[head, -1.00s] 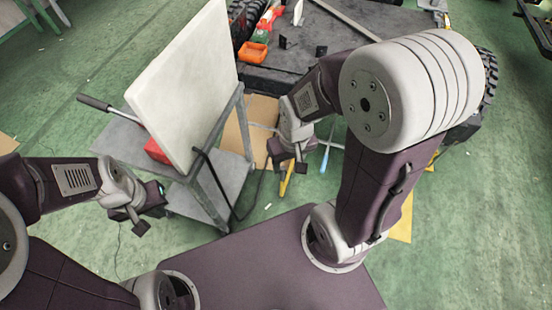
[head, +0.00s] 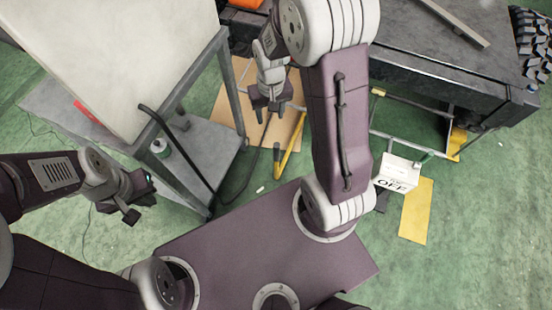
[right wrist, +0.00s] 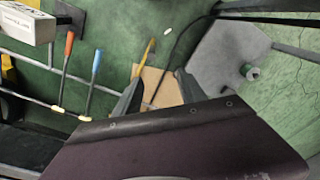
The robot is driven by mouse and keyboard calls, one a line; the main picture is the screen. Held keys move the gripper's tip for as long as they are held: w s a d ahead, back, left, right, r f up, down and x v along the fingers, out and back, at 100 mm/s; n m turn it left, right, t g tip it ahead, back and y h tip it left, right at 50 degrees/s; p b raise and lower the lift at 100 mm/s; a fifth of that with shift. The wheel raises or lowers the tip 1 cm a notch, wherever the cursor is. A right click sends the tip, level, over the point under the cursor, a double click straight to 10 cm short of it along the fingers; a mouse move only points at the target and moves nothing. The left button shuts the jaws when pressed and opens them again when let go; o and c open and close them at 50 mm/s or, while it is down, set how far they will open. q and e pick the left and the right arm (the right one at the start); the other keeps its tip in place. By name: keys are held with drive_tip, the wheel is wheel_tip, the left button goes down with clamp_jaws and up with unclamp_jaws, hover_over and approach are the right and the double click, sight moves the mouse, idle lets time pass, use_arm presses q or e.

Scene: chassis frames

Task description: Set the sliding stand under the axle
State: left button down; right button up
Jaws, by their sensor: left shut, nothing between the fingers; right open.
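The dark chassis (head: 450,60) stands at the upper right on the floor. A pale frame with yellow ends (head: 455,143) shows below its near edge. A yellow and black bar (head: 289,153) lies by the cardboard (head: 229,106); I cannot tell which part is the sliding stand. The axle is not clearly visible. My right gripper (head: 269,108) is open and empty above the cardboard. In the right wrist view its fingers (right wrist: 157,94) stand apart over the cardboard (right wrist: 160,85), with the yellow bar (right wrist: 146,52) beyond. My left gripper (head: 138,200) is shut and empty, beside the cart.
A white box marked OFF (head: 398,172) is near a yellow sheet (head: 416,210). Red and blue handles (right wrist: 95,68) show in the wrist view.

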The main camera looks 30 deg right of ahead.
sight(277, 143)
drive_tip(key=shift+m+g, duration=0.4)
drive_tip(key=shift+m, duration=0.2)
drive_tip(key=w+d+f+b, duration=0.1)
drive_tip(key=f+b, duration=0.4)
drive_tip(key=f, duration=0.3)
drive_tip(key=w+d+f+b, duration=0.1)
drive_tip(key=f+b, duration=0.3)
drive_tip(key=f, duration=0.3)
drive_tip(key=w+d+f+b, duration=0.1)
drive_tip(key=d+f+b, duration=0.1)
drive_tip(key=f+b, duration=0.3)
wheel_tip(277, 143, down, 4)
drive_tip(key=shift+r+b, duration=0.15)
drive_tip(key=shift+b, duration=0.15)
drive_tip(key=shift+r, duration=0.1)
wheel_tip(277, 143, down, 9)
drive_tip(key=b, duration=0.6)
use_arm(q)
wheel_tip(277, 143, down, 25)
use_arm(e)
clamp_jaws()
drive_tip(key=shift+r, duration=0.1)
